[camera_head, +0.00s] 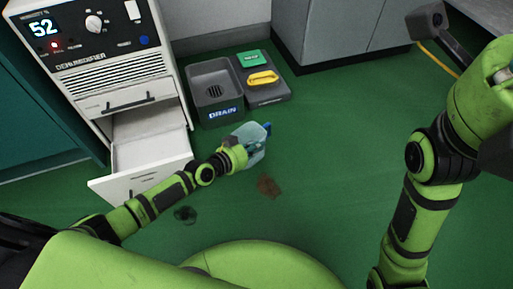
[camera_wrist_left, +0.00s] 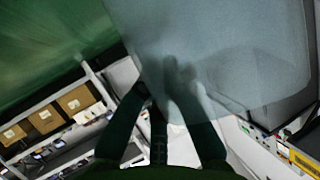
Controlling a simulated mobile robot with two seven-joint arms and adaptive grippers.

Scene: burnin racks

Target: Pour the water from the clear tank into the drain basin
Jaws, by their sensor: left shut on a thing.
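The clear tank (camera_head: 254,137), a pale bluish see-through box with a blue part at its far right corner, is in my left gripper (camera_head: 240,152), above the green floor and tilted in the head view. In the left wrist view the tank (camera_wrist_left: 225,50) fills the upper middle and right, with the fingers (camera_wrist_left: 178,85) shut against it. I cannot make out a water level. The grey drain basin (camera_head: 207,72), labelled DRAIN, stands on the floor behind the tank, slightly left and apart from it. My right arm is at the right; its fingertips are not visible.
The white dehumidifier (camera_head: 122,65) reads 52, with an open lower drawer (camera_head: 150,153) close to my left arm. Beside the basin stands a dark tray (camera_head: 268,96) with a green item and a yellow item.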

